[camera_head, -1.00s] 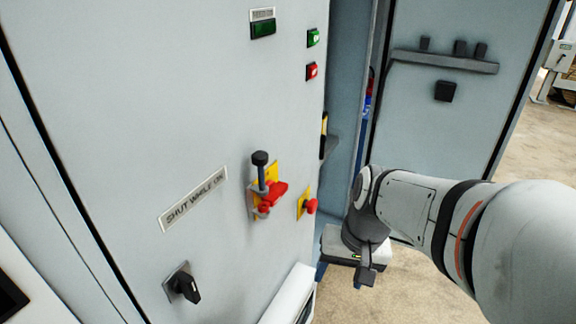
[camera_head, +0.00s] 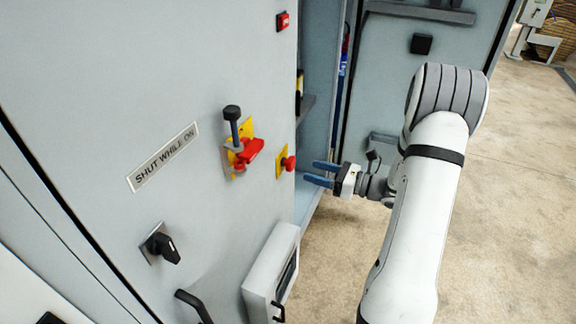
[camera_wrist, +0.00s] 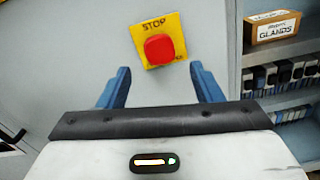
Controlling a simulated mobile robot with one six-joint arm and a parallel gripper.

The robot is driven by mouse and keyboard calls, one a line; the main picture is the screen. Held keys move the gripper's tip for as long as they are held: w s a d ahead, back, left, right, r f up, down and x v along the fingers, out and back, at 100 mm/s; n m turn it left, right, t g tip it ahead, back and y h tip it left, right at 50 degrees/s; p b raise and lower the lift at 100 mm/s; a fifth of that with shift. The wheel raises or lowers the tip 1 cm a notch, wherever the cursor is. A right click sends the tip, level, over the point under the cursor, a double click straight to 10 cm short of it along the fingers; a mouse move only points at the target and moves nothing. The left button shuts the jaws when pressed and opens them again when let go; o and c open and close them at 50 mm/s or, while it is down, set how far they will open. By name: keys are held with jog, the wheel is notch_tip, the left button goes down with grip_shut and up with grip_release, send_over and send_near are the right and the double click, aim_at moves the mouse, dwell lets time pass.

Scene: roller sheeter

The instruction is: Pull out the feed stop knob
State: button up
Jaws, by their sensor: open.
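The feed stop knob (camera_head: 289,163) is a red mushroom button on a yellow plate (camera_head: 281,168), on the grey cabinet front near its right edge. In the wrist view the red knob (camera_wrist: 159,49) sits on a yellow plate (camera_wrist: 177,24) marked STOP, ahead of the fingers and between their lines. My gripper (camera_head: 317,174) has blue fingers and is open and empty, just to the right of the knob and pointing at it. In the wrist view my gripper (camera_wrist: 160,84) shows its two fingers wide apart, with the knob apart from both.
A red rotary switch (camera_head: 243,152) with a black-capped lever (camera_head: 232,115) sticks out left of the knob. A black selector switch (camera_head: 162,246) and a grey box (camera_head: 271,277) are lower down. Open shelves with a GLANDS box (camera_wrist: 272,27) are at the right in the wrist view.

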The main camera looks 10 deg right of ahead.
aim_at(294, 165)
jog(key=x, duration=0.7)
jog(key=shift+w+a+f+p, duration=0.1)
jog(key=shift+w+a+p, duration=0.15)
jog(key=shift+p, duration=0.15)
jog(key=shift+c, duration=0.3)
